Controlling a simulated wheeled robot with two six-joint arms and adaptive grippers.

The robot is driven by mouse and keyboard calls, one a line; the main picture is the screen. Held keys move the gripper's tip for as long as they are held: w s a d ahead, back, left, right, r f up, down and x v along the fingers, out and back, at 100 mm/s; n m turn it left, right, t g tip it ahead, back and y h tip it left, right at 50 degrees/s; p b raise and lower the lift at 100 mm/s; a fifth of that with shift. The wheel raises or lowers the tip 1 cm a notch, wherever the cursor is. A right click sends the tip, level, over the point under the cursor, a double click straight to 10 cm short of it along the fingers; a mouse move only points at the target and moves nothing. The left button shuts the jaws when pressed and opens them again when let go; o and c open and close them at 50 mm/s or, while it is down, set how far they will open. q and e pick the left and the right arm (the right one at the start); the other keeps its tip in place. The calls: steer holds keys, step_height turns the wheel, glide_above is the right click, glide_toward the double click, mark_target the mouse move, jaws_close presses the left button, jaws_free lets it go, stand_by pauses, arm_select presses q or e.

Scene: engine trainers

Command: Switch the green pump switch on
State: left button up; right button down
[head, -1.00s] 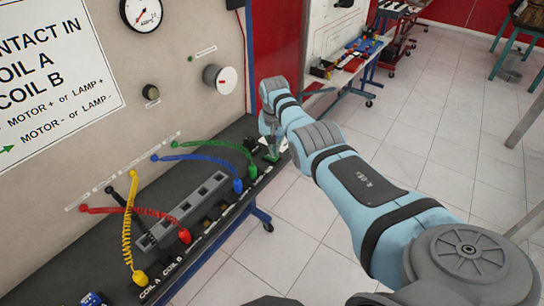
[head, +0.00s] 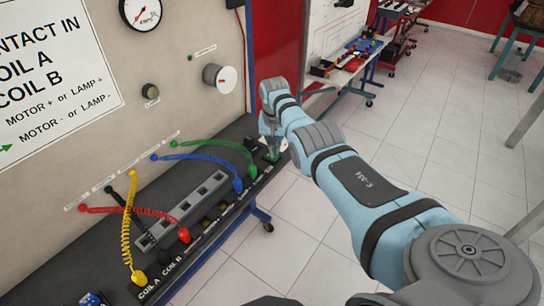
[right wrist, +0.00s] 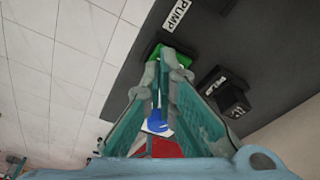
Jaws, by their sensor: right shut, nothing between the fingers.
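The green pump switch (right wrist: 184,58) sits on the dark panel beside a white PUMP label (right wrist: 176,15) in the right wrist view. In the head view the green switch (head: 272,157) is small, at the right end of the black bench ledge. My right gripper (right wrist: 172,54) is shut and empty, its fingertips over the green switch and covering part of it. I cannot tell whether they touch it, or which way the switch is tipped. My right gripper (head: 270,148) also shows at the switch in the head view. My left gripper is not in view.
A black switch (right wrist: 228,93) with a label stands close beside the green one. Green (head: 215,144), blue (head: 200,158), red (head: 130,210) and yellow (head: 127,235) cables run along the bench. An upright panel (head: 185,95) stands behind. Tiled floor (head: 310,215) lies open to the right.

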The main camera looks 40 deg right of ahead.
steer(key=shift+f+b, duration=0.7)
steer(key=shift+f, duration=0.15)
steer(key=shift+r, duration=0.1)
step_height(320, 180, up, 7)
steer(key=p, duration=0.7)
steer(key=shift+r+p, duration=0.1)
steer(key=shift+p, duration=0.2)
steer(key=shift+f, duration=0.2)
